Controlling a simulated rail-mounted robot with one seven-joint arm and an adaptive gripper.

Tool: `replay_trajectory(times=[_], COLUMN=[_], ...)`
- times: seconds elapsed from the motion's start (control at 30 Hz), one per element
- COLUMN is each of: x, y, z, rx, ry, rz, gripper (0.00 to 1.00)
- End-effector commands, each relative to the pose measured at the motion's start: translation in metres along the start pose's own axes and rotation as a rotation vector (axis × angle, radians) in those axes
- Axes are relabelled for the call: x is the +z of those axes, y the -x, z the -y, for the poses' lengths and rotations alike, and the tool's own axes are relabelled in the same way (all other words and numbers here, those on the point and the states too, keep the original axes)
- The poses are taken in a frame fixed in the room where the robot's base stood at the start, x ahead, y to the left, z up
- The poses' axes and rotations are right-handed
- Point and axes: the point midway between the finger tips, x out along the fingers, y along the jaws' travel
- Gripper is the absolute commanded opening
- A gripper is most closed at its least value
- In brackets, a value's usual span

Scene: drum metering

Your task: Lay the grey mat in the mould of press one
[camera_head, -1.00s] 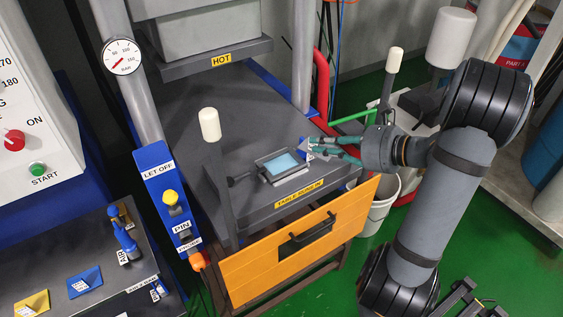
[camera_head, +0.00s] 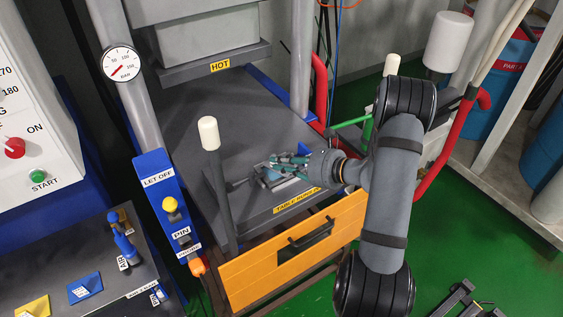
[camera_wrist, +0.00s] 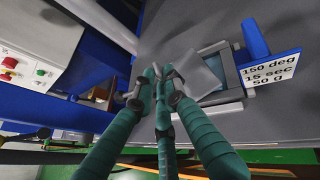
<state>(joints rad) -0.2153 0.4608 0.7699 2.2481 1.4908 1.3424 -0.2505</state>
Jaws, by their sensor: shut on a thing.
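The mould (camera_wrist: 228,96) of the press is a small dark metal frame with a light blue inside, lying on the press table; it also shows in the head view (camera_head: 272,181), mostly behind my fingers. The grey mat (camera_wrist: 200,78) is a thin pale grey sheet at my fingertips, tilted and partly covering the mould in the wrist view. I cannot tell whether it touches the mould. My gripper (camera_wrist: 156,78) has green fingers, shut on the mat at its edge. In the head view my gripper (camera_head: 287,166) is over the mould; the mat is hard to make out there.
A hot upper platen (camera_head: 215,65) hangs behind the mould. A white-knobbed lever (camera_head: 209,135) stands to its left. A sign (camera_wrist: 270,68) reading 150 deg, 15 sec, 50 g is near the mould. An orange drawer (camera_head: 290,245) is below. The grey table (camera_head: 235,110) behind is clear.

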Motion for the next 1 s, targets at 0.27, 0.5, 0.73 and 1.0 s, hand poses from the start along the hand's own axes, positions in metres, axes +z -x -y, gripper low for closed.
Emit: replay_trajectory(times=[0.27,0.5,0.73,1.0], x=[-0.0020,-0.0086,-0.0069,-0.0068], y=[-0.0009,-0.0036,-0.0028,-0.0028], z=[0.0002,0.0001,0.0000,0.0000], rx=[-0.001,0.000,0.000,0.000], ry=[0.002,0.002,0.002,0.002], rz=[0.001,0.001,0.001,0.001], gripper=[0.00,0.00,0.24,0.30])
